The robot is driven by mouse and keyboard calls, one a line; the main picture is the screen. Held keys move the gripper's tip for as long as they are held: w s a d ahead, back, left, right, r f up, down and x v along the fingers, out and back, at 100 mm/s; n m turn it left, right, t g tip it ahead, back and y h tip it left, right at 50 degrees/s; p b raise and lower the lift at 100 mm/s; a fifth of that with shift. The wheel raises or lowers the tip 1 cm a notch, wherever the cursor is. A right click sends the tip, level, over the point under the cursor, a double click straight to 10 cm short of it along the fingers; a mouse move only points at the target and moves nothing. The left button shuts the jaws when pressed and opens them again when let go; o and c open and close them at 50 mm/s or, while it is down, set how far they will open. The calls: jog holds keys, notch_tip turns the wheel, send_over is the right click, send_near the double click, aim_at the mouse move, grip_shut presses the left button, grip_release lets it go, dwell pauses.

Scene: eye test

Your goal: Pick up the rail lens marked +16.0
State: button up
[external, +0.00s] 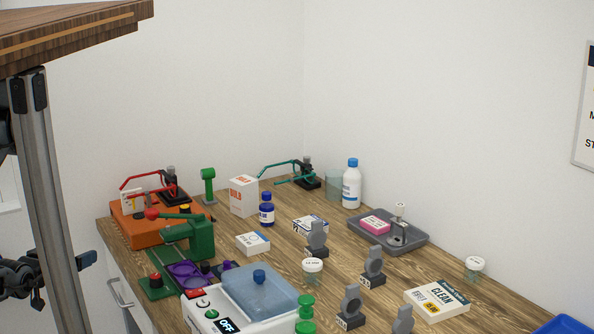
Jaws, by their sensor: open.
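The labels are too small to read, so I cannot tell which is +16.0. A dark jointed part at the lower left looks like my gripper (28,277). It is partly hidden behind a grey post, off the bench and far from the lenses. No object shows in it.
A white device with a blue lid (258,290) fills the front, with green knobs beside it. A lidded jar (312,270) stands close among the lenses. A white box (437,301) and a grey tray (365,236) lie to the right. Bare wood shows between lenses.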

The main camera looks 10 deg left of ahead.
jog(key=c, duration=0.6)
jog(key=shift+o, duration=0.2)
jog(key=shift+w, duration=0.1)
